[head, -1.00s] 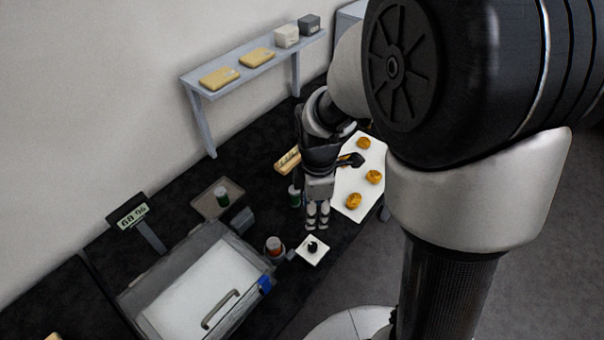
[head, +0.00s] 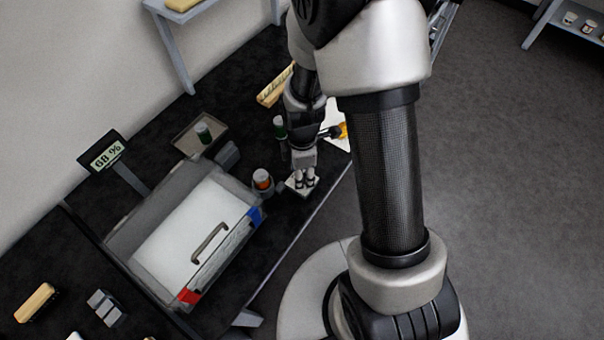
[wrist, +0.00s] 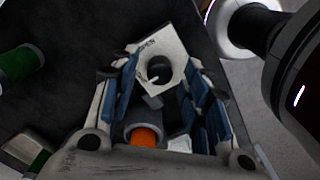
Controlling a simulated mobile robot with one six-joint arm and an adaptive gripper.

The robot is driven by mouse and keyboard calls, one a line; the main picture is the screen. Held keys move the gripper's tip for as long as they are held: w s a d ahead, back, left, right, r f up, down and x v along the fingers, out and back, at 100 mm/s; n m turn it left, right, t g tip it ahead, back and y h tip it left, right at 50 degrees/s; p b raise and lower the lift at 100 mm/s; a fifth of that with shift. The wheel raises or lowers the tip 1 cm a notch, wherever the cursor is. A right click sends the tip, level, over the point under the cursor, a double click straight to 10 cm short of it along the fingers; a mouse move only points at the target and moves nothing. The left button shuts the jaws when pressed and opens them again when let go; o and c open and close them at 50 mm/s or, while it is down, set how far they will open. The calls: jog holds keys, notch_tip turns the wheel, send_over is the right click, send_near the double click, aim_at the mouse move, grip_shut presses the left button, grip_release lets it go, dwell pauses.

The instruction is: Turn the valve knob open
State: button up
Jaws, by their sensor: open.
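The valve knob is a dark round knob (wrist: 160,69) with a light pointer mark, on a white plate (wrist: 176,50) lettered "OPEN" along its upper left edge. In the head view the white plate (head: 294,188) lies on the dark bench near its front edge, and my gripper hides most of the knob. My gripper (head: 302,182) is over the plate, pointing down. In the wrist view my gripper (wrist: 161,78) is open, with blue-padded fingers left and right of the knob. I cannot tell whether either finger touches it.
A cup with orange contents (head: 262,181) stands just left of the plate. A clear-walled box with a handle (head: 210,242) is farther left, with a "68 %" display (head: 107,153) behind. A green jar (head: 280,127) stands behind my gripper. Floor lies right of the bench edge.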

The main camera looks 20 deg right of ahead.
jog(key=shift+f, duration=0.2)
jog(key=shift+c, duration=0.6)
grip_shut()
